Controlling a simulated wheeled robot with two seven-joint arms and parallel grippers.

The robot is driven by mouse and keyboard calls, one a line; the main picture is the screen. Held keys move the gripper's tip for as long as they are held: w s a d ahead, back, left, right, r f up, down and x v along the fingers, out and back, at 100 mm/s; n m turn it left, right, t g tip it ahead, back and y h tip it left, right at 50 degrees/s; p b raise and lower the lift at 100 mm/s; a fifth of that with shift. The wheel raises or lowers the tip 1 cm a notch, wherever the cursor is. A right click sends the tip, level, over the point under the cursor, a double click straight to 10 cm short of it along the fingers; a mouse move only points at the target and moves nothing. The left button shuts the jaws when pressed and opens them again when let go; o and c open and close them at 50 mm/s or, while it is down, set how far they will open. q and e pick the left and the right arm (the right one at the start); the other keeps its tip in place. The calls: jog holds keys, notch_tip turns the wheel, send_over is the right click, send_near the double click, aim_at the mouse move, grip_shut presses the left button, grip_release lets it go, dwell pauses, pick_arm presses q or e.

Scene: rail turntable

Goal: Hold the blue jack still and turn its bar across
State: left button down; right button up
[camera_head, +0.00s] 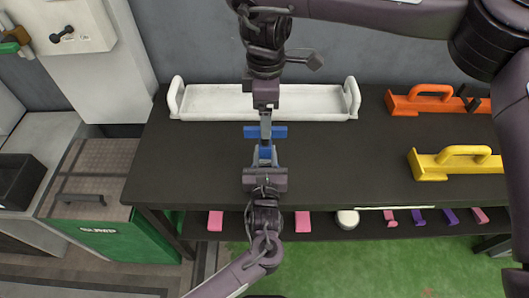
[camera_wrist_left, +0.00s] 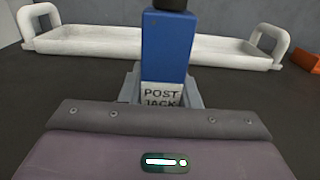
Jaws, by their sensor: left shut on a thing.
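The blue jack (camera_head: 265,153) stands on the dark table, in front of the white tray. Its blue bar (camera_head: 279,131) lies left to right in the head view, showing on both sides of my right gripper. My left gripper (camera_head: 265,164) comes from the near side and is shut on the jack's body. In the left wrist view a blue upright part (camera_wrist_left: 168,48) rises above a label reading POST JACK; a dark piece covers its top. My right gripper (camera_head: 265,128) reaches down from the far side to the bar's middle; its fingers overlap there, so their opening is hidden.
A long white tray (camera_head: 215,103) with end handles lies behind the jack. An orange handled block (camera_head: 420,104) and a yellow one (camera_head: 430,169) sit on the right. The table (camera_head: 190,165) is clear left of the jack. Small pink and purple pieces sit on a lower shelf.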

notch_tip(320, 180, down, 8)
jog(key=shift+r, duration=0.25)
grip_shut()
jog(key=shift+n, duration=1.7)
jog(key=shift+n, duration=1.6)
